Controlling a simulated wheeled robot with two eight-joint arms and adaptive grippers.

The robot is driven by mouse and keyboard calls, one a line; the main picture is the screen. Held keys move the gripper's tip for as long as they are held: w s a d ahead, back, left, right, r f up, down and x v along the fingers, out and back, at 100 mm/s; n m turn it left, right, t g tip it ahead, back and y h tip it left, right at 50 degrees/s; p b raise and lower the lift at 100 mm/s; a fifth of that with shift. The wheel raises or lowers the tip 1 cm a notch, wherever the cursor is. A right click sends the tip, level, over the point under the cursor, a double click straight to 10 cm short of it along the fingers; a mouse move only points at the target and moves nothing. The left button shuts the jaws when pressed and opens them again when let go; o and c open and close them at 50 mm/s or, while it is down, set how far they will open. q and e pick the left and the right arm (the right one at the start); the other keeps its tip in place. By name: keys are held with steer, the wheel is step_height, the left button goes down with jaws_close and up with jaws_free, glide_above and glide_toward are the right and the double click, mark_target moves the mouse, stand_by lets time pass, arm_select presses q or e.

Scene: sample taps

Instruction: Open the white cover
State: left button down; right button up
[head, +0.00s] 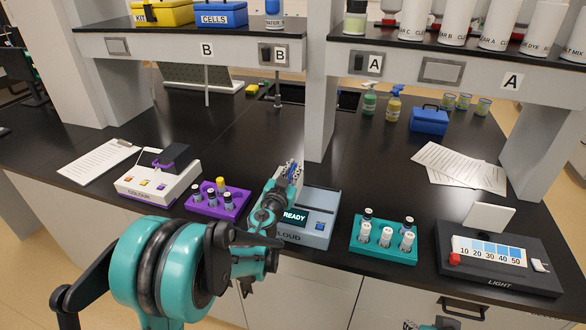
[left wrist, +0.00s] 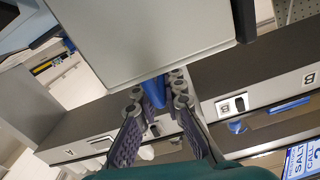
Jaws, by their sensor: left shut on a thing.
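The grey-blue CLOUD device (head: 316,235) stands at the counter's front with a lit READY screen. My left gripper (head: 290,172) is over its left side, and my arm hides much of the device. In the left wrist view, my left gripper (left wrist: 158,112) is shut on a blue tab (left wrist: 154,90) at the edge of a pale, flat panel (left wrist: 150,40), which looks like the white cover. How far this cover is raised is not clear. Only a small part of my right arm shows at the bottom edge of the head view; its jaws cannot be made out.
A purple rack (head: 222,207) and the COLOUR device (head: 155,183) stand left. A teal rack (head: 384,250) with vials and the LIGHT device (head: 500,279), its white flap (head: 489,217) raised, stand right. A shelf post (head: 322,110) rises behind. The counter behind the purple rack is clear.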

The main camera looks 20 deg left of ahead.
arm_select(q)
steer(key=d, duration=0.9)
steer(key=shift+s+d, duration=0.2)
steer(key=shift+d, duration=0.1)
steer(key=c, duration=1.6)
jaws_free()
steer(key=shift+c, duration=0.2)
steer(key=s, duration=1.2)
steer(key=shift+a, duration=0.25)
